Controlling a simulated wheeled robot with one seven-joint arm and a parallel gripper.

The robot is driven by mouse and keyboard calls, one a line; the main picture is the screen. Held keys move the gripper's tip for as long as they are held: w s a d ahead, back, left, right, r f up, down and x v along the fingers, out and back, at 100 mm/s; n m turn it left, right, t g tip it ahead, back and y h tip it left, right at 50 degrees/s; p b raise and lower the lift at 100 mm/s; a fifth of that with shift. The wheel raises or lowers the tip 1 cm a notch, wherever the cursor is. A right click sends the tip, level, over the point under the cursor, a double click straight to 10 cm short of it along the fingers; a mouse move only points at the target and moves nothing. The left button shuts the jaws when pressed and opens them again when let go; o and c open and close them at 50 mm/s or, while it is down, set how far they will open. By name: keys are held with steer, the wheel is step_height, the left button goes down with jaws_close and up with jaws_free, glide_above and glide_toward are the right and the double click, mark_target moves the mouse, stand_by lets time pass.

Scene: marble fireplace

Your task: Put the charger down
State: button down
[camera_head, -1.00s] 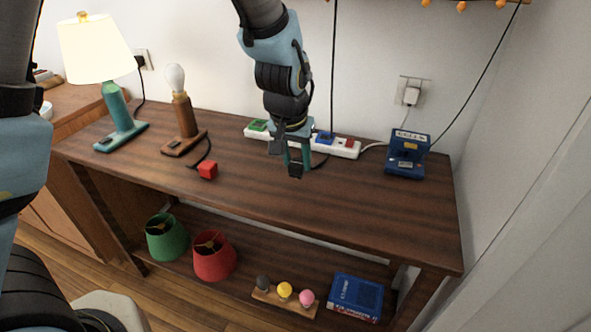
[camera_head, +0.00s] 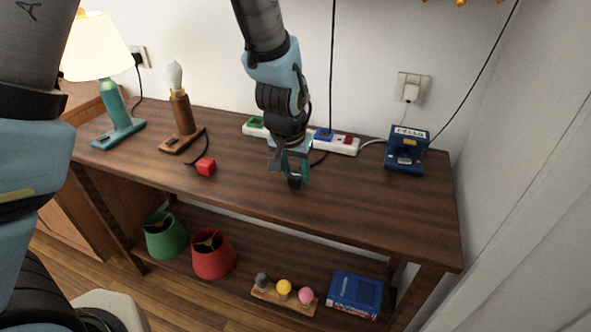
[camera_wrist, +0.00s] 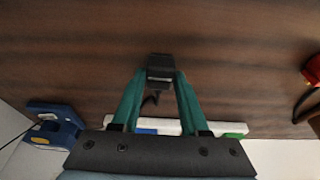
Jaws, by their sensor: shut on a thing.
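My gripper (camera_head: 294,178) points down over the middle of the wooden table (camera_head: 365,204). Its teal fingers are shut on a small black charger (camera_head: 295,183) at their tips. In the wrist view the dark charger (camera_wrist: 160,64) sits between the converging fingertips (camera_wrist: 160,80). It is at or just above the tabletop; I cannot tell whether it touches.
A red plug (camera_head: 206,166) on a cord lies left of my gripper. A bulb lamp base (camera_head: 181,110) and a lit lamp (camera_head: 95,48) stand further left. A blue device (camera_head: 406,149) stands at the back right. The front of the tabletop is clear.

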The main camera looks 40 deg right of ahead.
steer(key=shift+c, duration=2.1)
jaws_free()
steer(key=shift+r, duration=0.15)
steer(key=shift+r+p, duration=0.35)
steer(key=v, duration=1.2)
steer(key=w+a+f+n+y, duration=0.1)
steer(key=w+a+n, duration=0.2)
steer(key=w+a, duration=0.5)
steer(key=w+a+n+y, duration=0.15)
steer(key=w+a, duration=0.25)
steer(key=a, duration=0.8)
steer(key=a+f+n, duration=0.1)
steer(key=a+n, duration=0.4)
steer(key=a, duration=1.2)
steer(key=shift+s+a+f+n, duration=0.35)
steer(key=shift+s+a+f, duration=0.05)
